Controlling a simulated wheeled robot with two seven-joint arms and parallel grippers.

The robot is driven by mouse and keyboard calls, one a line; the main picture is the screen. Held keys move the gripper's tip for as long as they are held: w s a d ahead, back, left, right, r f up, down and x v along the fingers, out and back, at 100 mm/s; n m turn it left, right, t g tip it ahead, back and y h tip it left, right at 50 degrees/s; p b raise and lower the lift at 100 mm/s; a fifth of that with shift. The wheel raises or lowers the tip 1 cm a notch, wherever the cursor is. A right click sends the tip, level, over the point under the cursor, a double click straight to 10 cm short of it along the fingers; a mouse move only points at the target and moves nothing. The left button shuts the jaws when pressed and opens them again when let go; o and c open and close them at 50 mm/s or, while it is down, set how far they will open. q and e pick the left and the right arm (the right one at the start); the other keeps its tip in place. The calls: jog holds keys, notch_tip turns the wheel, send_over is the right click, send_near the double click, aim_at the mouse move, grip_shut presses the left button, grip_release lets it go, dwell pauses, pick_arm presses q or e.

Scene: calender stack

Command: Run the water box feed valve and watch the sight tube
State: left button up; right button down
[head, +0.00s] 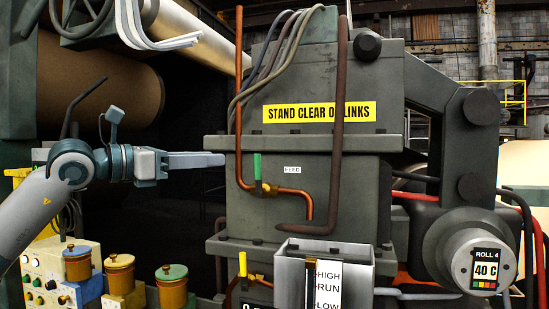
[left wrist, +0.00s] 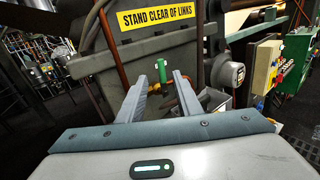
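The feed valve has an upright green handle (head: 257,167) on a brass body in a copper pipe, beside a small FEED label (head: 292,169). In the left wrist view the green handle (left wrist: 161,70) shows between the fingertips and beyond them. My left gripper (head: 224,160) is open and empty, just left of the handle with a gap between. Its two fingers also show in the left wrist view (left wrist: 160,77). The water box (head: 292,272) is grey, low at centre. Its sight tube (head: 311,287) stands beside a HIGH, RUN, LOW scale (head: 328,287); I cannot read a level. My right gripper is not in view.
A yellow-handled valve (head: 243,264) stands left of the water box. A brown pipe (head: 338,120) hangs right of the feed valve. A yellow STAND CLEAR OF LINKS sign (head: 319,113) is above. A ROLL 4 display (head: 486,269) reads 40 C. Several lidded pots (head: 119,274) stand lower left.

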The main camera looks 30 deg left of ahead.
aim_at(258, 175)
pick_arm(q)
jog(key=p+x, duration=1.1)
jog(key=x, duration=0.6)
jog(key=shift+w+d, duration=0.15)
jog(key=shift+w, duration=0.05)
grip_shut()
